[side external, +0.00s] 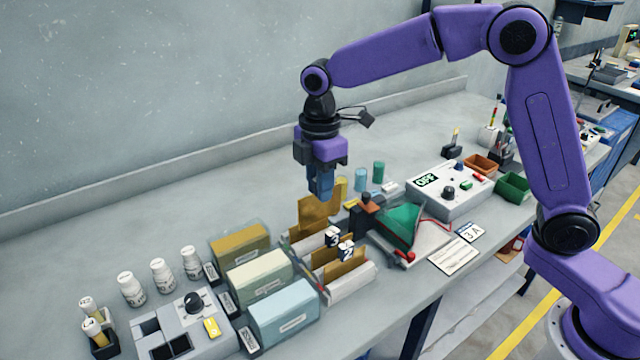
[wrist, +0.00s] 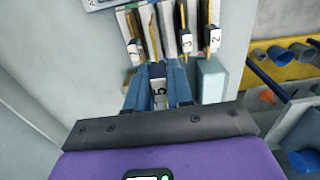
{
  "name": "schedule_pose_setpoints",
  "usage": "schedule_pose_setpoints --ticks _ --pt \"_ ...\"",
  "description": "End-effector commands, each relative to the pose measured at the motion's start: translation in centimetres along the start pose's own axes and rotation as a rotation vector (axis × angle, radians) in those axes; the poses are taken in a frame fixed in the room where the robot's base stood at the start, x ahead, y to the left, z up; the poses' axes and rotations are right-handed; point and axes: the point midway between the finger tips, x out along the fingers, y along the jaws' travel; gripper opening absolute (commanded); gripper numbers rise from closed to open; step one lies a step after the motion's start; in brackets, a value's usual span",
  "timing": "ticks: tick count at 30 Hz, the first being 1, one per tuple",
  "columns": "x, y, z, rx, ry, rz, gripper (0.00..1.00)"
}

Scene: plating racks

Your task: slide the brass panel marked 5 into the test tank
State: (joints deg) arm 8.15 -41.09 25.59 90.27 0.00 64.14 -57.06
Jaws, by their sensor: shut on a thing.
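My gripper (side external: 320,190) is shut on a brass panel (side external: 312,212), held upright by its top just above the rack. In the wrist view a white tag marked 5 (wrist: 158,92) sits between the blue fingers (wrist: 158,85). The panel's lower edge is close to the rack, and I cannot tell whether it is clear of the slots. The test tank appears to be the wedge-shaped clear tank with green liquid (side external: 402,226), to the right of the rack. My gripper is left of it and higher.
The rack (side external: 350,292) holds brass panels tagged 3 (side external: 333,238) and 2 (side external: 347,251). Three lidded-looking boxes (side external: 262,279) stand left of it. A power unit (side external: 450,190) reading OFF stands behind the tank, with a red lead nearby. Small teal cylinders (side external: 362,179) stand behind the rack.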

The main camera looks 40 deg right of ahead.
Motion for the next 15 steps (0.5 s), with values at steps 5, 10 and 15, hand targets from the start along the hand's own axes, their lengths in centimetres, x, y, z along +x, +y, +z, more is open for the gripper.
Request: schedule_pose_setpoints --ticks 5,10,15 --pt "0.0 0.0 0.0 0.000 0.000 0.001 0.00" --pt "-1.5 0.1 -0.1 0.000 0.002 0.004 0.00" --pt "-5.0 0.1 -0.1 -0.001 0.004 0.006 0.00"
